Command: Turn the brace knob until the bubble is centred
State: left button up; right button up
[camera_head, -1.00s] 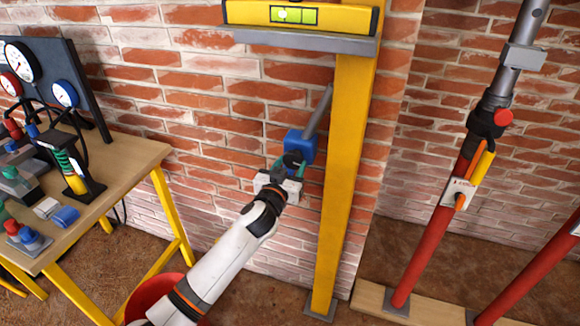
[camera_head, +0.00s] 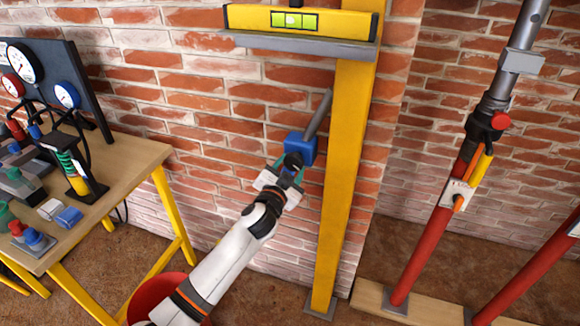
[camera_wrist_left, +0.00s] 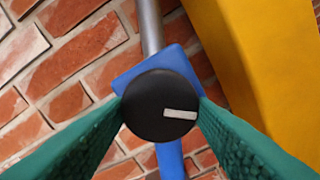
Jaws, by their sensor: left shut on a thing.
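The black brace knob (camera_wrist_left: 160,105) with a white mark sits on a blue block (camera_head: 301,146) on the diagonal grey brace rod (camera_head: 318,114). My left gripper (camera_head: 290,168) is shut on the knob; its green fingers touch both sides in the left wrist view. The white mark there points right, dipping very slightly from horizontal. The yellow spirit level (camera_head: 347,21) lies on a grey shelf (camera_head: 300,44) at the top. Its pale bubble (camera_head: 291,20) shows in the green vial, near the middle, perhaps slightly left. My right gripper is not in view.
A yellow post (camera_head: 346,180) stands just right of the knob, before a brick wall. A workbench (camera_head: 120,160) with gauges is at left. A red bucket (camera_head: 150,293) is below my left arm. Red props (camera_head: 432,215) stand at right.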

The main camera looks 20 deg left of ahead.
pick_arm(q)
jog(key=shift+m, duration=0.6)
jog(key=o, duration=1)
jog(key=shift+s, duration=0.1)
jog(key=s, duration=1.2)
jog(key=shift+a, duration=0.25)
jog(key=shift+w, duration=0.1)
